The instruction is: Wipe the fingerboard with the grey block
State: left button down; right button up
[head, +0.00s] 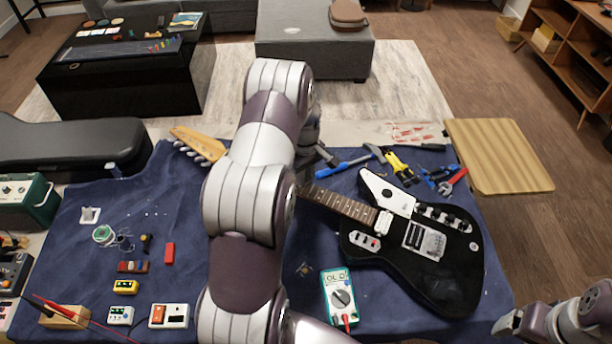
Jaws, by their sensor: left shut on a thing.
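A black electric guitar (446,273) with a white pickguard lies on the blue cloth, its neck pointing up and left. The fingerboard (345,206) shows near the body; my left arm covers its middle. The pale headstock (195,139) shows beyond the arm. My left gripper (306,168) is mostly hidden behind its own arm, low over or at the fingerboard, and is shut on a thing. That thing is hidden; no grey block shows elsewhere. Whether it touches the fingerboard I cannot tell. My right gripper (506,323) is at the lower right, off the guitar; its opening is unclear.
A blue-handled hammer (359,160), yellow-handled pliers (399,167) and other tools lie just beyond the neck. Small pedals and a red block (169,253) lie left. A black case (70,150) is at the far left.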

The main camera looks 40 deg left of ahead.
pick_arm(q)
notch_tip(320, 180, up, 3)
jog(key=shift+w+d+f+p, duration=0.1)
jog(key=shift+d+p, duration=0.05)
jog(key=shift+p, duration=0.7)
jog(key=shift+r+p, duration=0.3)
jog(key=shift+r, duration=0.15)
